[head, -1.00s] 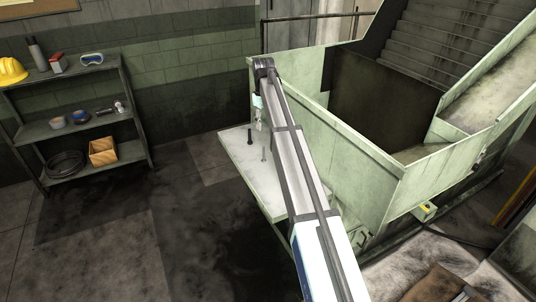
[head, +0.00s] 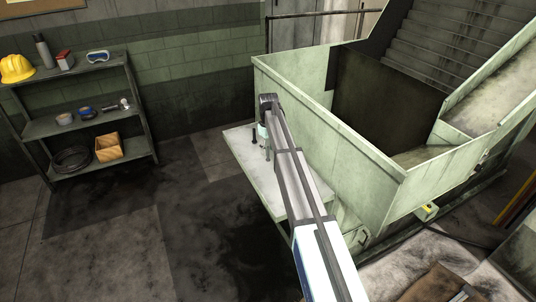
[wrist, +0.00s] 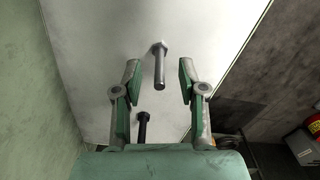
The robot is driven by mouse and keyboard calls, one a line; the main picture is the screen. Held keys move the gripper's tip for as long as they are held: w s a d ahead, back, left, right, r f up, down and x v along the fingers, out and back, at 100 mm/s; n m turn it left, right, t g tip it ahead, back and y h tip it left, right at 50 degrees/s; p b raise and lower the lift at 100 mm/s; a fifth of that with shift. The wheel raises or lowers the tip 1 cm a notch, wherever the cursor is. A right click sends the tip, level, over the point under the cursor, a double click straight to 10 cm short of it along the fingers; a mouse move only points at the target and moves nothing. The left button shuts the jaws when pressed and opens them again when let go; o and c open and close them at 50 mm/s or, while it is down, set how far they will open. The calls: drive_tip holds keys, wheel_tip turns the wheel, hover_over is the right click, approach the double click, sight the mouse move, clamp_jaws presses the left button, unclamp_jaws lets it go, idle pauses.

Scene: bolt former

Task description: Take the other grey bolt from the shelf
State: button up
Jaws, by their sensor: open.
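The shelf is a pale plate (head: 262,180) on the side of the green machine, and it fills much of the wrist view (wrist: 95,50). A grey bolt (wrist: 159,64) stands on it in the wrist view, between the two fingers and apart from both. A dark, near-black bolt (wrist: 143,126) stands closer to the gripper's palm, behind the fingertips; it also shows in the head view (head: 254,138). My gripper (wrist: 158,80) is open and empty, low over the shelf. In the head view my gripper (head: 263,138) partly hides the grey bolt.
The green machine wall (head: 300,105) rises close beside the shelf and the arm. A metal rack (head: 75,122) with a yellow helmet (head: 16,68) and a wooden box (head: 109,147) stands at the far left. Bare floor lies between.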

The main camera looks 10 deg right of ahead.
drive_tip(key=shift+f, duration=1.4)
clamp_jaws()
drive_tip(key=shift+r, duration=0.15)
